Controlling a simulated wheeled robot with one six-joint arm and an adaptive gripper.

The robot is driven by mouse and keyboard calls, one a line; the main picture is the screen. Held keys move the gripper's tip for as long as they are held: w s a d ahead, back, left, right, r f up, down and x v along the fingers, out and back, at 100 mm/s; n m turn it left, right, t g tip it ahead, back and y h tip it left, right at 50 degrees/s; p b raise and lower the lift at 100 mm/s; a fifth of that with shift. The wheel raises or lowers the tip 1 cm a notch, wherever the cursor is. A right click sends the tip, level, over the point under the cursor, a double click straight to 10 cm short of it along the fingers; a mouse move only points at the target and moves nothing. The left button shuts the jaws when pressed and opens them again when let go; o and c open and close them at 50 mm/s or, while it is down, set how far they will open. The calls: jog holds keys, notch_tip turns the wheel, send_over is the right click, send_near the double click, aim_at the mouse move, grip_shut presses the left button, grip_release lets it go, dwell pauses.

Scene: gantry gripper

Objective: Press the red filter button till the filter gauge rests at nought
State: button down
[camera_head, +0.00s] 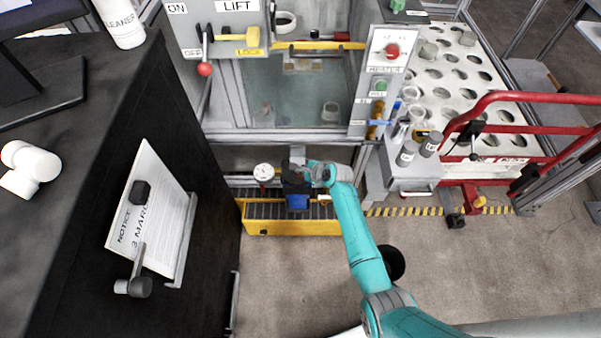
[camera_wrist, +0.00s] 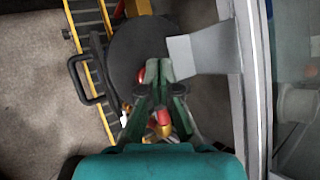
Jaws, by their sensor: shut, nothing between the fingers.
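My gripper (camera_head: 303,171) is shut and empty, low in front of the glazed cabinet, at the dark-and-blue unit (camera_head: 297,201) above the yellow-edged roller track. In the wrist view the closed fingertips (camera_wrist: 157,70) lie over a dark round disc (camera_wrist: 132,47). A small red part (camera_wrist: 141,76) shows just left of the fingertips; I cannot tell if it is the filter button or if they touch. A white round gauge (camera_head: 263,171) with a red part below it stands left of my gripper. Its needle is too small to read.
The yellow roller track (camera_head: 290,228) runs below. The cabinet above carries a red heater knob (camera_head: 392,51) and a green button (camera_head: 380,86). A black cabinet (camera_head: 150,110) stands left, a red rail (camera_head: 530,98) right. The floor in front is clear.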

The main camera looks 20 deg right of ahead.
jog(key=shift+f, duration=0.45)
dwell(0.6)
jog(key=shift+r, duration=0.95)
jog(key=shift+r, duration=2.5)
